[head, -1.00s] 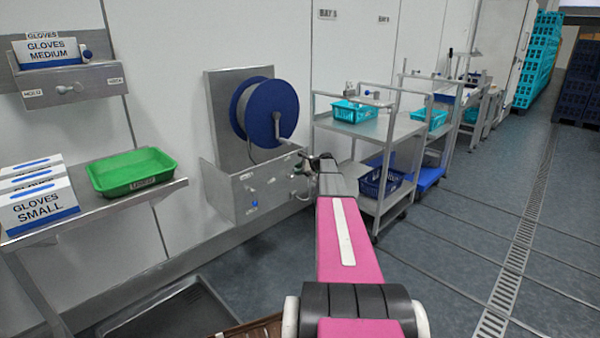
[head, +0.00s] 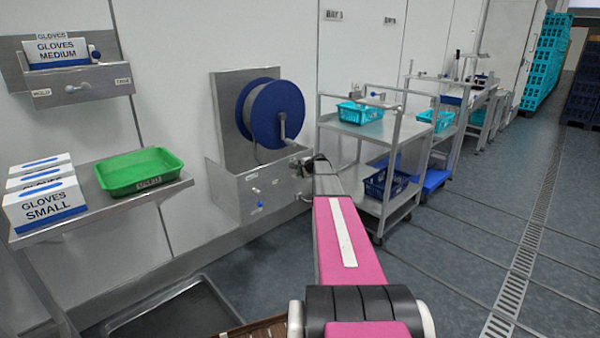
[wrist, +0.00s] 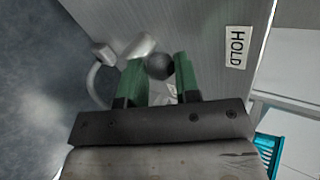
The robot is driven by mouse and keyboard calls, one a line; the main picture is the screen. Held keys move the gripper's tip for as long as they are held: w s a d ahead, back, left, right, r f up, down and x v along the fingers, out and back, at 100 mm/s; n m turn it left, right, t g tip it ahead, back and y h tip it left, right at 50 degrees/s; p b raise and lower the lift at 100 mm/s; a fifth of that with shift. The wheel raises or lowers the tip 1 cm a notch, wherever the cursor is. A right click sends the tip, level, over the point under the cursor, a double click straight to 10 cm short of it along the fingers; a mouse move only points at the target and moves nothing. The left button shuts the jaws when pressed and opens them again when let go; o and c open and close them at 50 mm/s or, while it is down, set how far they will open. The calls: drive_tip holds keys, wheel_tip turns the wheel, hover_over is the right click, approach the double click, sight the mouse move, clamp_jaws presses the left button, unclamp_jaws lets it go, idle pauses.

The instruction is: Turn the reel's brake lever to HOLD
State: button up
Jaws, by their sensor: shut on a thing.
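The reel (head: 275,112), with its blue flange and crank, is mounted on a grey metal plate above a steel box (head: 240,190). My gripper (head: 319,162) is at the right end of this box, and its fingers are mostly hidden in the head view. In the wrist view my gripper (wrist: 159,74) has its green fingers on either side of a dark round knob (wrist: 160,66), shut on it. A pale metal piece (wrist: 140,46) lies just left of the knob; the lever's shaft is hard to make out. The HOLD label (wrist: 236,47) is on the panel to the right of the knob.
A curved grey handle (wrist: 94,84) is left of my fingers. A grey trolley (head: 350,128) with teal and navy baskets stands close on the right. A shelf with a green tray (head: 140,172) and glove boxes (head: 45,205) is on the left. Open floor lies at right.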

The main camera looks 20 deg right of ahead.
drive_tip(key=shift+w+a, duration=0.15)
drive_tip(key=shift+w, duration=0.05)
drive_tip(key=o, duration=0.9)
drive_tip(key=shift+s, duration=0.15)
drive_tip(key=v, duration=1)
drive_tip(key=shift+s+r, duration=0.15)
drive_tip(key=shift+s, duration=0.05)
